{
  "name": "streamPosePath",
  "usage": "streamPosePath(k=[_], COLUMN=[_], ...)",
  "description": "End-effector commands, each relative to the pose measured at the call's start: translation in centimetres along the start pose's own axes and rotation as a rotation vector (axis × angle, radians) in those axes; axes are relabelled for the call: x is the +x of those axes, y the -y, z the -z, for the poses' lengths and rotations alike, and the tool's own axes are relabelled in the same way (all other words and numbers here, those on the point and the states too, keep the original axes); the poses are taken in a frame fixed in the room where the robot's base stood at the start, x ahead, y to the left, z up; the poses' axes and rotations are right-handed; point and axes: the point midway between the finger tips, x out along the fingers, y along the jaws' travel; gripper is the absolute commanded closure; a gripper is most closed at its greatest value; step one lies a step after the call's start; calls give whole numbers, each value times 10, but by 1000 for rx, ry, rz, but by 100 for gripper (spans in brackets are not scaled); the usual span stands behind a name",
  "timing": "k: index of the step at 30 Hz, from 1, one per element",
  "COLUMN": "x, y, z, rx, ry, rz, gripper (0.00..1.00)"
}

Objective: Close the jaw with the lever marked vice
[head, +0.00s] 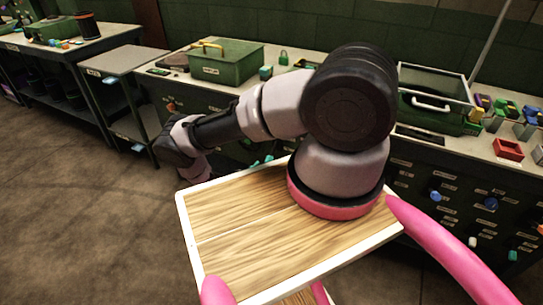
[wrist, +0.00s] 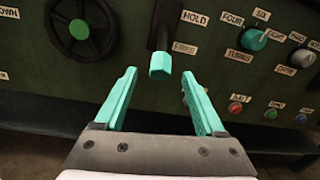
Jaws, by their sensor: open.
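In the wrist view my gripper (wrist: 159,77) is open, its two teal fingers spread and empty. A lever with a dark arm and a teal faceted knob (wrist: 160,66) shows between the fingertips, at or just beyond them; I cannot tell the depth. A plate reading HOLD (wrist: 194,18) is beside the lever's upper part, with a second, blurred plate (wrist: 185,47) lower down. No plate reading VICE is legible. I cannot make out the jaw in either view. In the head view my gripper is mostly hidden behind my own arm and body.
A black handwheel (wrist: 79,29) is left of the lever. A teal rotary knob (wrist: 254,39) and small coloured buttons, one red (wrist: 235,108), are to the right. In the head view a green box (head: 228,64) and a clear-topped case (head: 430,100) stand on the bench. Open floor lies left.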

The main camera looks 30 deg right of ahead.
Motion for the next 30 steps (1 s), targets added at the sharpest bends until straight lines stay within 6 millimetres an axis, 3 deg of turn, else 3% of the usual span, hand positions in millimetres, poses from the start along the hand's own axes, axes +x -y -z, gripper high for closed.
streamPosePath(k=[15,28,29,30], x=[88,100,100,100], y=[1,1,1,1], z=[0,0,0,0], rx=[2,1,1,1], ry=[-1,-2,-2,-2], rz=[5,3,3,3], gripper=[28,28,32,47])
